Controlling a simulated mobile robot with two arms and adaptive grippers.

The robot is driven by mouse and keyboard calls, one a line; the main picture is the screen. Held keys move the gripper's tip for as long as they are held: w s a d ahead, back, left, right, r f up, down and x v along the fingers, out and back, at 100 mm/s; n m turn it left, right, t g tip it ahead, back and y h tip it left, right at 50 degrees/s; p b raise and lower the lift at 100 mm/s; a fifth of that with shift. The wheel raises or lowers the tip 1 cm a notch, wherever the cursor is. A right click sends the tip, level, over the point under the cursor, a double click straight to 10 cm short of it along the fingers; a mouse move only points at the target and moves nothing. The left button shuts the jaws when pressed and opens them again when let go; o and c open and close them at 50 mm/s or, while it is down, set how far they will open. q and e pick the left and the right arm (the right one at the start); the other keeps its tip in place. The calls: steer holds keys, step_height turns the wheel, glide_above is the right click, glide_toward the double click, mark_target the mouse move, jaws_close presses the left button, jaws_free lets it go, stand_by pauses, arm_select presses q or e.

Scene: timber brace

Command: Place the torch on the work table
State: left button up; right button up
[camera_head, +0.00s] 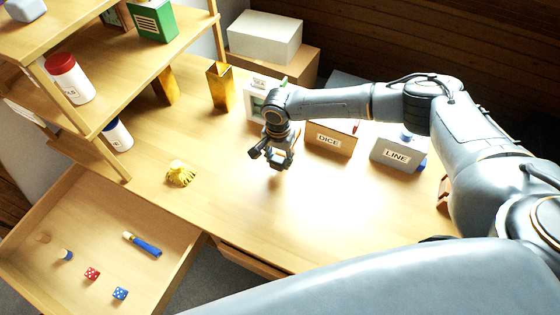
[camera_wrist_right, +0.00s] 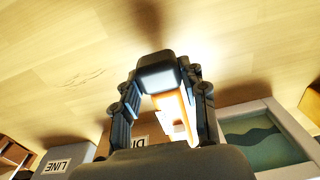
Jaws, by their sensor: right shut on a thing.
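My right gripper (camera_head: 281,162) is low over the middle of the work table (camera_head: 330,215), its fingers pointing down. In the right wrist view its fingers (camera_wrist_right: 162,88) are closed on a dark, blocky piece with a pale face, which I take to be the torch (camera_wrist_right: 157,80). Most of the torch is hidden by the fingers. A shadow lies on the wood by the gripper; I cannot tell whether the torch touches the table. My left gripper is not in view.
Behind the gripper stand a framed picture (camera_wrist_right: 262,137), a DICE box (camera_head: 330,140) and a LINE box (camera_head: 397,153). A gold vase (camera_head: 220,88) and a yellow knotted object (camera_head: 180,173) are to the left. An open drawer (camera_head: 190,268) holds dice and a blue stick (camera_head: 145,246). The table's front is clear.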

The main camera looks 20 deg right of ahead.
steer(key=shift+w+d+f, duration=0.1)
steer(key=shift+d+f, duration=0.1)
steer(key=shift+f, duration=0.05)
steer(key=f, duration=0.3)
steer(key=shift+w+d, duration=0.1)
steer(key=shift+d, duration=0.1)
steer(key=shift+f, duration=0.2)
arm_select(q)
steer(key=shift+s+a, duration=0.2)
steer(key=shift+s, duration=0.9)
arm_select(e)
steer(key=o, duration=1.3)
steer(key=shift+f, duration=0.15)
steer(key=shift+c, duration=0.2)
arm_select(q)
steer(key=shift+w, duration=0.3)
